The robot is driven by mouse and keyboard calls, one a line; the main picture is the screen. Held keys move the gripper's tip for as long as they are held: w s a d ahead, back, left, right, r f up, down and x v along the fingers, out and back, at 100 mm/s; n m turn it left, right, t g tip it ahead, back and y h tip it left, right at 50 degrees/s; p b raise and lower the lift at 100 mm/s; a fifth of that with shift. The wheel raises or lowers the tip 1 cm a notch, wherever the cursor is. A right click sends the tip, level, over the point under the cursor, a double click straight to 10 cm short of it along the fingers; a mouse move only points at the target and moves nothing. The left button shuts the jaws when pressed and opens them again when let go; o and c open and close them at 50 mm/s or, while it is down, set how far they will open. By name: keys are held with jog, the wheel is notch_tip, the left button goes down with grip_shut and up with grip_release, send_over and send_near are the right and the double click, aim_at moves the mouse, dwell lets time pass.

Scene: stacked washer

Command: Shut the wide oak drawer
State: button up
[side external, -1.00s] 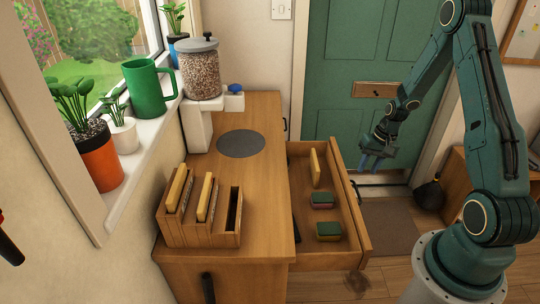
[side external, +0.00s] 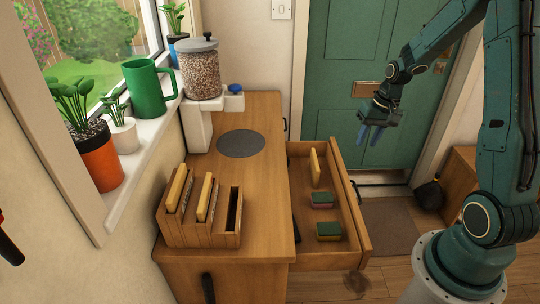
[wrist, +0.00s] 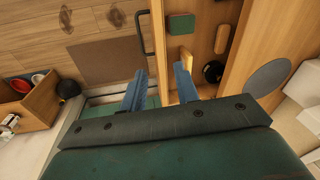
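The wide oak drawer (side external: 357,222) is pulled out from the right side of the oak cabinet (side external: 262,190). It holds a tan upright block (side external: 315,168) and two green-topped sponges (side external: 322,200), (side external: 329,231). My gripper (side external: 370,137) is above and beyond the drawer's far end, in front of the green door, with its blue fingers pointing down, apart and empty. In the wrist view the fingers (wrist: 160,88) are spread, with the drawer's front panel (wrist: 158,45) and dark handle (wrist: 144,34) beyond them. Nothing touches the drawer.
On the cabinet stand a wooden rack (side external: 200,218) with tan slabs, a grey round mat (side external: 241,143) and a grain dispenser (side external: 200,72). A brown doormat (side external: 390,225) lies on the floor right of the drawer. A small wooden unit (wrist: 28,104) is farther right.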

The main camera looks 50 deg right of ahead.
jog(key=shift+w+a+r+n, duration=0.1)
jog(key=shift+a+r+n, duration=0.1)
jog(key=shift+a+r, duration=0.55)
jog(key=shift+a+r+n, duration=0.2)
jog(key=shift+a+r, duration=0.3)
jog(key=shift+r, duration=0.3)
jog(key=c, duration=0.6)
jog(key=w+d+f+t, duration=0.1)
jog(key=w+d+f, duration=0.1)
jog(key=d, duration=0.1)
jog(key=w+d+f, duration=0.1)
jog(key=d+f, duration=0.2)
jog(key=d, duration=0.1)
jog(key=w+d+f+t, duration=0.1)
jog(key=w+d+f, duration=0.1)
jog(key=d+f, duration=0.1)
jog(key=shift+w+d+t, duration=0.3)
jog(key=shift+d, duration=0.45)
grip_shut()
jog(key=d+f+m+t, duration=0.1)
jog(key=d+f+t, duration=0.2)
jog(key=d+f, duration=0.5)
jog(key=shift+d, duration=1.1)
